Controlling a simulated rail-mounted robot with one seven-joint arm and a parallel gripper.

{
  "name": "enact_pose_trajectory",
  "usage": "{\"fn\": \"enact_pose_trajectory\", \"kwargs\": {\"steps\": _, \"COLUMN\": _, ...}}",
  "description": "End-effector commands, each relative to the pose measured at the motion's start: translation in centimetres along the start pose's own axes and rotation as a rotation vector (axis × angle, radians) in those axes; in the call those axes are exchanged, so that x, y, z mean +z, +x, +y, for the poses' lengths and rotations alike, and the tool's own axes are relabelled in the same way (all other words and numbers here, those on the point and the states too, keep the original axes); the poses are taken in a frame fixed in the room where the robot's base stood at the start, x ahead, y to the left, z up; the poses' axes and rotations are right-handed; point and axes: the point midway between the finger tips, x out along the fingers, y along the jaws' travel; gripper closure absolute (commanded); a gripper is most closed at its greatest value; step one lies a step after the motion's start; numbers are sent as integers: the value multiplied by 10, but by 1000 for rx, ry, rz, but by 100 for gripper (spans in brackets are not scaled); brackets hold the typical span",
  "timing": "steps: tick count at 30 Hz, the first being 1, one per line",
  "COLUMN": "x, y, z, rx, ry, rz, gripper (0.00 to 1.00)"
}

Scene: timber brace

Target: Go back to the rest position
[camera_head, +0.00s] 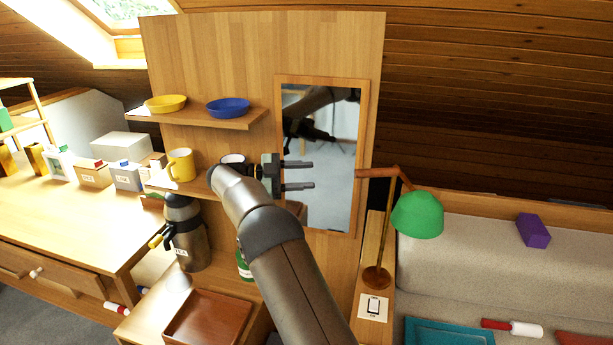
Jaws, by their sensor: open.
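My gripper (299,175) is open and empty, its two dark fingers pointing right in front of the mirror (335,205) on the wooden panel. The fingers are apart from each other with nothing between them. My arm rises from the bottom middle of the head view and hides part of the panel and the lower shelf's right end. The gap between the fingers and the mirror cannot be told exactly.
A green lamp (417,214) stands right of my gripper. Shelves left hold a yellow mug (181,164), a yellow bowl (165,103) and a blue bowl (228,107). A steel flask (186,232) and a brown tray (207,319) are lower left. A sofa (490,255) is right.

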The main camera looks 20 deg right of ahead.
Motion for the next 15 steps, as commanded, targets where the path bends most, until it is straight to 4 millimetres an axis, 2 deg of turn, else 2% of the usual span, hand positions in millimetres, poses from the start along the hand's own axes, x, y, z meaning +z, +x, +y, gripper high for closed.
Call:
{"fn": "enact_pose_trajectory", "kwargs": {"steps": 4, "x": -2, "y": 2, "z": -4, "rx": -17, "ry": 7, "rz": -8, "gripper": 57}}
{"fn": "enact_pose_trajectory", "kwargs": {"steps": 6, "x": -6, "y": 8, "z": -17, "rx": -70, "ry": 26, "rz": -31, "gripper": 57}}
{"fn": "enact_pose_trajectory", "kwargs": {"steps": 8, "x": -13, "y": 16, "z": -36, "rx": -159, "ry": 51, "rz": -71, "gripper": 57}}
{"fn": "enact_pose_trajectory", "kwargs": {"steps": 11, "x": -29, "y": 26, "z": -80, "rx": -386, "ry": 91, "rz": -182, "gripper": 57}}
{"fn": "enact_pose_trajectory", "kwargs": {"steps": 12, "x": -36, "y": 26, "z": -97, "rx": -495, "ry": 97, "rz": -239, "gripper": 57}}
{"fn": "enact_pose_trajectory", "kwargs": {"steps": 15, "x": -50, "y": 14, "z": -125, "rx": -766, "ry": 72, "rz": -404, "gripper": 57}}
